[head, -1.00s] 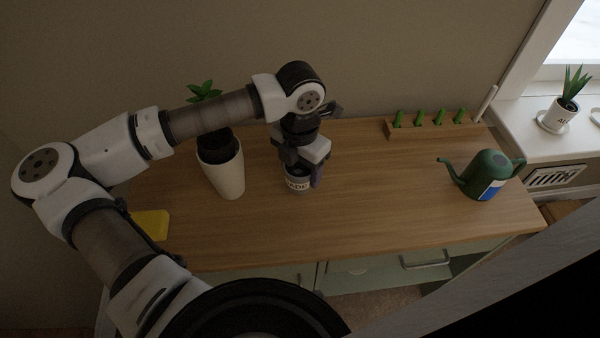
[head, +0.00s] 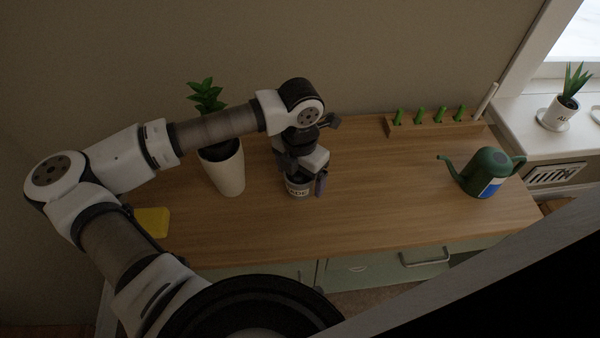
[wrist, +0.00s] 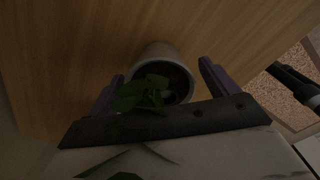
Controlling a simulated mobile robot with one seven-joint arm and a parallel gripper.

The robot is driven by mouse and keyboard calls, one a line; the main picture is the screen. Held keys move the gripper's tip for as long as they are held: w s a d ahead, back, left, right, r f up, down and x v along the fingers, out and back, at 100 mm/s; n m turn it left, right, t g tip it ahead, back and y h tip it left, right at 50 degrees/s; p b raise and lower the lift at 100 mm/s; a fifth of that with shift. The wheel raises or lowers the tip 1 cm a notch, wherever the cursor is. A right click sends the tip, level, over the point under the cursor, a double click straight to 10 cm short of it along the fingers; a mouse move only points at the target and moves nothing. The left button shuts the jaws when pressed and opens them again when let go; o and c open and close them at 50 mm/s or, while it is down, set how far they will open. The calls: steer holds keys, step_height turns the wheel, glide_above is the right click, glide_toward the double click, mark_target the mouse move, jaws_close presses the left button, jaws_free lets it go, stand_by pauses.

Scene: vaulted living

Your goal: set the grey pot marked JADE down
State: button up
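The grey pot marked JADE (head: 297,189) stands upright on the wooden cabinet top (head: 380,215), with part of its lettering showing. My gripper (head: 303,180) is above and around it, pointing down. In the wrist view the pot (wrist: 158,53) sits between the two purple fingers of my gripper (wrist: 161,72), with a gap on each side, so the gripper is open. Green leaves (wrist: 143,93) rise from the pot toward the palm. In the head view the gripper hides the plant and the pot's upper part.
A tall white pot with a plant (head: 226,172) stands close on the left. A yellow block (head: 152,222) lies at the left edge. A green watering can (head: 486,174) and a wooden holder with green pegs (head: 432,127) are on the right. The middle right is clear.

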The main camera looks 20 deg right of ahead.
steer(key=shift+r+p, duration=0.25)
steer(key=shift+p, duration=0.05)
step_height(320, 180, up, 12)
steer(key=b, duration=0.2)
steer(key=shift+f, duration=0.1)
